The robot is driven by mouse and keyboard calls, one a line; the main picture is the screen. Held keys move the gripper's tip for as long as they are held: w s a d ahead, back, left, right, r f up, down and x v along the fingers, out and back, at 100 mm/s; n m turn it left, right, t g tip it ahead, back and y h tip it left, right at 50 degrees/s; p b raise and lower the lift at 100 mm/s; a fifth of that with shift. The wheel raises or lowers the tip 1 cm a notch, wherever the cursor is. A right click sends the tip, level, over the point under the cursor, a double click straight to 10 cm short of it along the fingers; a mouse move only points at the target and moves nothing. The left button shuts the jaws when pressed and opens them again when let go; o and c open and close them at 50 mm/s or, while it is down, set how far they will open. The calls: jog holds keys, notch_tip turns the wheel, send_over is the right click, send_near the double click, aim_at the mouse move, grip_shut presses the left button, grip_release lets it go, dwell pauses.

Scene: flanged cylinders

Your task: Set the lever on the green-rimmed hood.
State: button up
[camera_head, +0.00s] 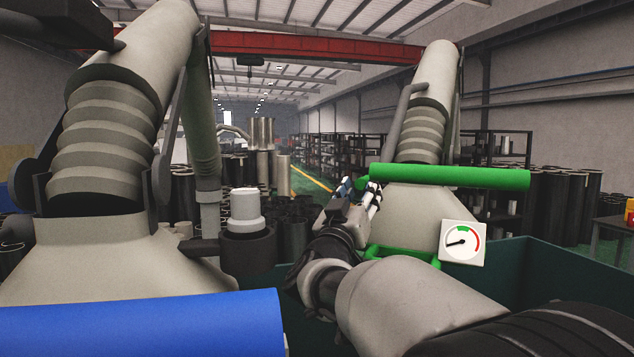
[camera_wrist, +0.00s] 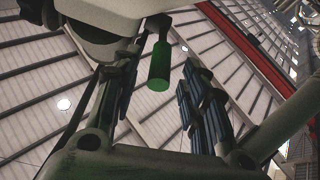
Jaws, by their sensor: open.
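My gripper (camera_head: 361,190) is raised at the hood's left side, near the bar's left end. In the wrist view a green, bottle-shaped handle (camera_wrist: 159,66), apparently the lever's, shows between the two fingers of my open gripper (camera_wrist: 158,100). I cannot tell whether either finger touches it. The lever's mount is hidden.
A blue-rimmed hood (camera_head: 90,262) fills the left, its blue bar (camera_head: 150,323) close in front. A dark cylinder with a pale top (camera_head: 245,211) stands between the hoods. A dark green wall (camera_head: 560,275) lies right. Shelves and many cylinders stand behind.

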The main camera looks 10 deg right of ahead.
jog(key=shift+x, duration=2)
jog(key=shift+c, duration=0.2)
grip_shut()
